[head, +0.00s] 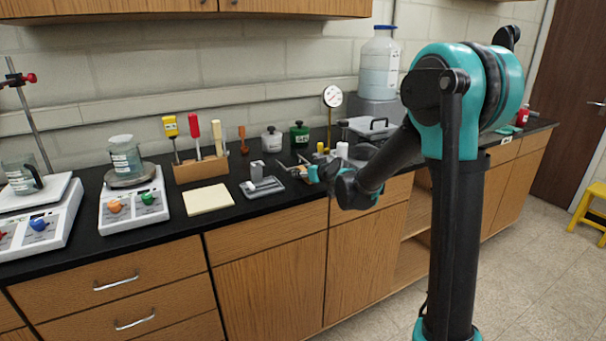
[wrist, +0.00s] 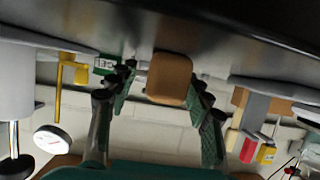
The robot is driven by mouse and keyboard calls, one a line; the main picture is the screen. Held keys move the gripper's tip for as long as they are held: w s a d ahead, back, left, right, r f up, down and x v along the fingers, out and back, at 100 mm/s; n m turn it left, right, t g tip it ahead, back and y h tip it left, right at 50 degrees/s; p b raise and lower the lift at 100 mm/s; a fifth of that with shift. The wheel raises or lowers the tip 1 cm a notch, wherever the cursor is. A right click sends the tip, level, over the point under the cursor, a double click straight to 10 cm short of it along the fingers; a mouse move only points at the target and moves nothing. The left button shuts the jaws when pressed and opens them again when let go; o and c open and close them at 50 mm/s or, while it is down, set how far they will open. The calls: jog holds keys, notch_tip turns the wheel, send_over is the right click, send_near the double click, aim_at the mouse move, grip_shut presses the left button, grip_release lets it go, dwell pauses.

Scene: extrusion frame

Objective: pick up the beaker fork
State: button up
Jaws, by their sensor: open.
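The beaker fork seems to be the piece with the brown wooden handle (wrist: 169,78), seen end-on in the wrist view. In the head view a small brown part (head: 298,171) shows on the counter, just left of my gripper (head: 317,173). My gripper (wrist: 161,92) is open, with a green finger on each side of the handle in the wrist view. The right finger looks close to the handle; a gap shows at the left finger. I cannot tell whether either touches. The fork's metal end is mostly hidden behind the handle.
The wrist view is upside down, with the dark counter (wrist: 235,35) at its top. A grey stand (head: 262,186) is left of my gripper, and a dial gauge (head: 332,96) stands behind. A white cylinder (head: 342,150) is close on the right. A paper pad (head: 208,199) lies farther left.

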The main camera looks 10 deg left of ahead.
aim_at(303, 168)
jog(key=shift+w+a+f, duration=0.25)
jog(key=shift+w+a, duration=0.1)
jog(key=shift+w, duration=0.2)
grip_shut()
notch_tip(303, 168, up, 20)
dwell(0.7)
